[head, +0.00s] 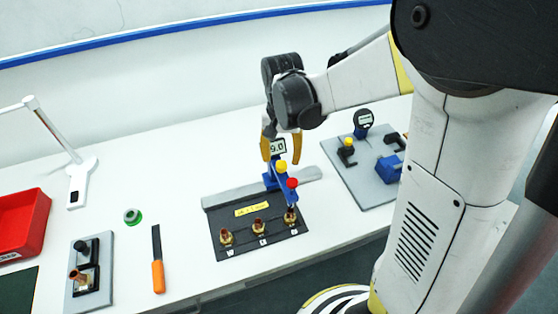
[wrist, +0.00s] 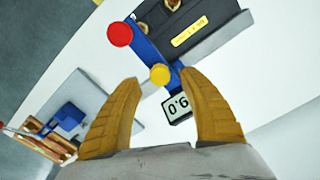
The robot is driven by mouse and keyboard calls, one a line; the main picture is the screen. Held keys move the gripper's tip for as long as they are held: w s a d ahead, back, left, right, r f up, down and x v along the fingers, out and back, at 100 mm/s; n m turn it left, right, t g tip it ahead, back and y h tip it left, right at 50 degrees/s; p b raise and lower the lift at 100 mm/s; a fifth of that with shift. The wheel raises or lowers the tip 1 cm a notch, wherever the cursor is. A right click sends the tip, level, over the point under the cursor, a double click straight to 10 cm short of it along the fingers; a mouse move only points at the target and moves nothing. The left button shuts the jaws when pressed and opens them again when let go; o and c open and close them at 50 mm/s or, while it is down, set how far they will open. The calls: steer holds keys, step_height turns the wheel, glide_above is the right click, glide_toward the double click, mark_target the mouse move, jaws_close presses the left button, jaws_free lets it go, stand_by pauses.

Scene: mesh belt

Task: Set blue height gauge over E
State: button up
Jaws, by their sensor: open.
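The blue height gauge (head: 270,181) stands at the back right of a dark plate (head: 236,211), its arm reaching forward to a red knob (head: 292,183) by the rightmost brass fitting (head: 290,218). It has a yellow knob (head: 282,164) and a display reading 9.0; the gauge also shows in the wrist view (wrist: 147,47). Two more brass fittings stand left (head: 226,237) and middle (head: 259,227). Letters lie before the fittings, too small to read surely. My gripper (head: 281,158) is open, its yellow fingers either side of the gauge's top; contact cannot be told.
A grey board (head: 368,188) at right holds a round dial gauge (head: 363,120) and blue and black clamps. At left are a red bin (head: 22,218), a lamp, a green-rimmed roll (head: 132,217), an orange-handled file (head: 158,276) and a small fixture board (head: 84,300).

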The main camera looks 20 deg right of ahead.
mark_target(281, 164)
steer(key=shift+f, duration=1.8)
steer(key=shift+c, duration=0.2)
jaws_close()
steer(key=a+b, duration=0.1)
steer(key=a, duration=0.9)
steer(key=shift+o, duration=0.2)
jaws_free()
steer(key=shift+r, duration=0.15)
